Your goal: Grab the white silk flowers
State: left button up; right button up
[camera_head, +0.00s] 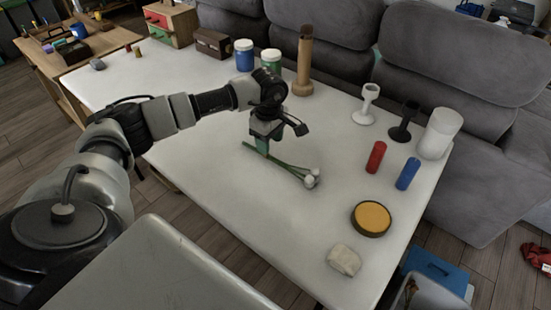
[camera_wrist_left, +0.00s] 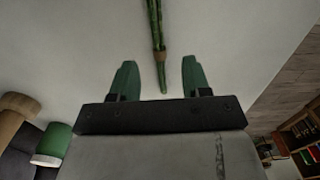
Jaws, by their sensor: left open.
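The white silk flowers (camera_head: 311,179) lie on the white table, with small white heads to the right and green stems running up and left. My left gripper (camera_head: 262,148) is over the stem end, pointing down. In the left wrist view its two green fingers (camera_wrist_left: 156,78) are apart. The tied green stems (camera_wrist_left: 156,30) of the flowers come down from the top of that view, and their cut end lies between the fingertips with a gap on each side. The flower heads are out of the wrist view. My right gripper is not in view.
The white table (camera_head: 215,150) is clear around the flowers. To the right are a red cylinder (camera_head: 376,157), a blue cylinder (camera_head: 408,173), a round yellow-topped tin (camera_head: 371,218) and a pale block (camera_head: 344,260). A wooden post (camera_head: 304,62) and jars (camera_head: 244,55) stand behind; grey sofas (camera_head: 450,60) border the far side.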

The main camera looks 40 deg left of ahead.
aim_at(270, 155)
pick_arm(q)
jog(key=shift+w+f, duration=0.1)
jog(key=shift+f, duration=2.7)
grip_shut()
jog(key=shift+r, duration=0.2)
